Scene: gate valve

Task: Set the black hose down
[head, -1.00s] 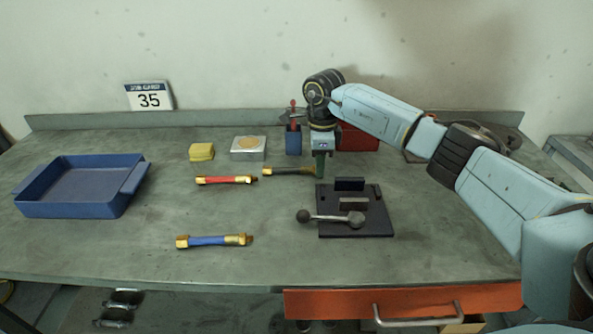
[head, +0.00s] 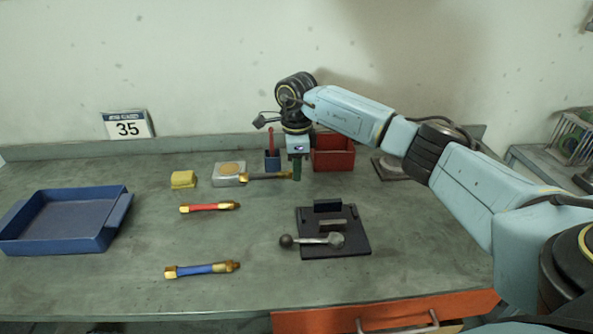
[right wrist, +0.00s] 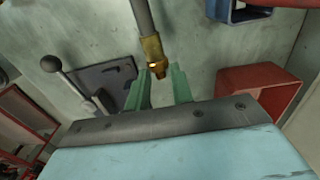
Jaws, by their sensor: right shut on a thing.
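The black hose (head: 265,177), dark with brass end fittings, points left from my right gripper (head: 297,173) in the head view, near the right edge of the block with the gold disc. My right gripper is shut on the hose's right end. In the right wrist view the hose (right wrist: 141,14) runs up from its brass fitting, which lies by the green fingertips (right wrist: 160,80). I cannot tell whether the hose touches the table. My left gripper is not in view.
A red hose (head: 208,208) and a blue hose (head: 203,270) lie in front. The blue tray (head: 60,240) is at left. A black plate with a lever (head: 350,240) stands front right, a red bin (head: 333,152) behind.

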